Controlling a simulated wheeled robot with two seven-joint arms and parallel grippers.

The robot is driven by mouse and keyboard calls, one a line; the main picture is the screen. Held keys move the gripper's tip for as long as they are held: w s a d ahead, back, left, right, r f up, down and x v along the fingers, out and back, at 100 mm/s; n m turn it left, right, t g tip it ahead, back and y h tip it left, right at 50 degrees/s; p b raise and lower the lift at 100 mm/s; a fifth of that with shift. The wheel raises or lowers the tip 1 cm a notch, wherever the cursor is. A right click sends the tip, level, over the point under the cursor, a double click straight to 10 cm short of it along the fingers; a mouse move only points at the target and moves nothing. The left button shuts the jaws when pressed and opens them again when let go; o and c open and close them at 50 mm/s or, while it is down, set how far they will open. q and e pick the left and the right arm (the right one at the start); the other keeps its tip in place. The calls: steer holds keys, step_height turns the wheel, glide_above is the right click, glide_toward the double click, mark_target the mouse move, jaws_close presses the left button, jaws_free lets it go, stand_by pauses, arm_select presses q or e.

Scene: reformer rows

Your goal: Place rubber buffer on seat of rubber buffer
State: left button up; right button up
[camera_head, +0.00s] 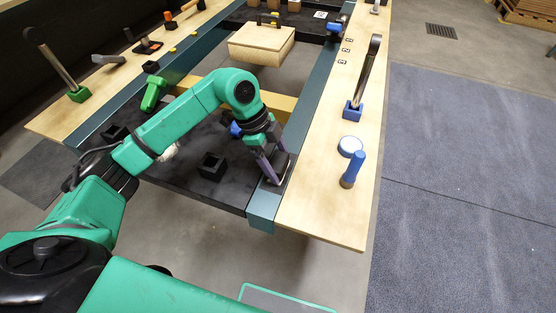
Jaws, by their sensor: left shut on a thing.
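My left gripper (275,176) reaches from the left and points down at the near end of the right teal rail (262,206). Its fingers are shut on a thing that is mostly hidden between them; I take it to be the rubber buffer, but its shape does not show. A black square block with an open top (212,166), which may be a seat, stands on the dark platform left of the gripper. My right gripper is not in view.
A blue cylinder (353,169), a white disc with a blue rim (350,147) and a lever in a blue base (353,111) stand on the right wooden board (325,215). A wooden box (262,43) is at the back.

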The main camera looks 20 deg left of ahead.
arm_select(q)
steer(key=shift+f, duration=0.15)
steer(key=o, duration=1.2)
steer(key=shift+c, duration=0.2)
steer(key=shift+r, duration=0.2)
steer(key=v, duration=1.2)
steer(key=shift+b, duration=0.35)
steer(key=shift+r, duration=0.1)
